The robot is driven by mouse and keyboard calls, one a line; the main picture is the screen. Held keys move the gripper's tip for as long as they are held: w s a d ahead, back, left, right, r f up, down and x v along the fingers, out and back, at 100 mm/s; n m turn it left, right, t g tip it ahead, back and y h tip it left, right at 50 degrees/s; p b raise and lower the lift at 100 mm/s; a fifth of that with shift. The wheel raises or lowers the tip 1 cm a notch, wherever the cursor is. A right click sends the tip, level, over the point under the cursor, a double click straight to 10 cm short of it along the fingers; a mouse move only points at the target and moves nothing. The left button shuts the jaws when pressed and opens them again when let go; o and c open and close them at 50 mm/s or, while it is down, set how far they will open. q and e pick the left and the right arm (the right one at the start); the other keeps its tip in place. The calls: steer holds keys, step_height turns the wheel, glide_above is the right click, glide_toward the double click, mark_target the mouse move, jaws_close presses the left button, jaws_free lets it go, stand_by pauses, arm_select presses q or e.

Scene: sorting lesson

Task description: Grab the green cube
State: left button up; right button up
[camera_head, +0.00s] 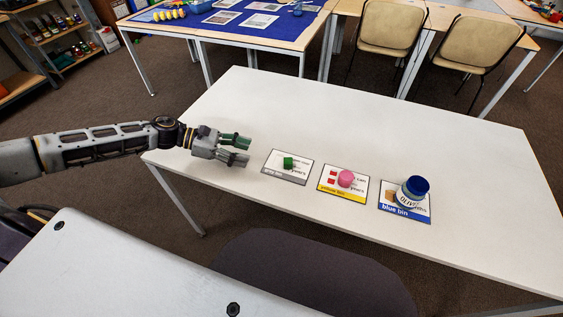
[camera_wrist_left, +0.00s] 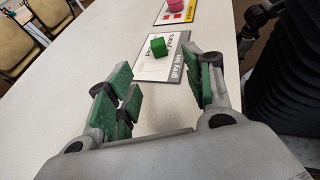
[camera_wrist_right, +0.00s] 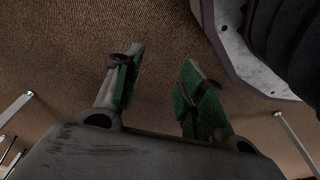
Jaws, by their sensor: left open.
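The green cube (camera_head: 288,162) sits on the grey-bin card (camera_head: 298,178) on the white table (camera_head: 330,110). My left gripper (camera_head: 236,150) is open and empty, to the left of the cube and above the table near its left end. In the left wrist view the cube (camera_wrist_left: 158,47) is ahead of the open fingers (camera_wrist_left: 165,95), apart from them. My right gripper is out of the head view. In the right wrist view its fingers (camera_wrist_right: 158,90) are apart, with nothing between them and carpet below.
A pink object (camera_head: 346,179) stands on the yellow-bin card (camera_head: 342,196). A blue-lidded jar (camera_head: 412,191) stands on the blue-bin card (camera_head: 405,214). A chair (camera_head: 300,275) is at the near table edge. The table behind the cards is clear.

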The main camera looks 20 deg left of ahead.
mark_target(288, 163)
arm_select(q)
steer(key=shift+a, duration=0.15)
steer(key=shift+w, duration=0.1)
steer(key=shift+x, duration=1.8)
steer(key=shift+w+d+f, duration=0.1)
steer(key=shift+d+f, duration=0.05)
steer(key=shift+d, duration=0.2)
steer(key=shift+b+x, duration=0.3)
steer(key=shift+x, duration=1.9)
arm_select(e)
steer(key=shift+w+a+r, duration=0.15)
steer(key=shift+a+r, duration=0.05)
steer(key=shift+r, duration=0.3)
steer(key=shift+w+a+r, duration=0.15)
steer(key=shift+r, duration=0.35)
arm_select(q)
steer(key=shift+a, duration=0.1)
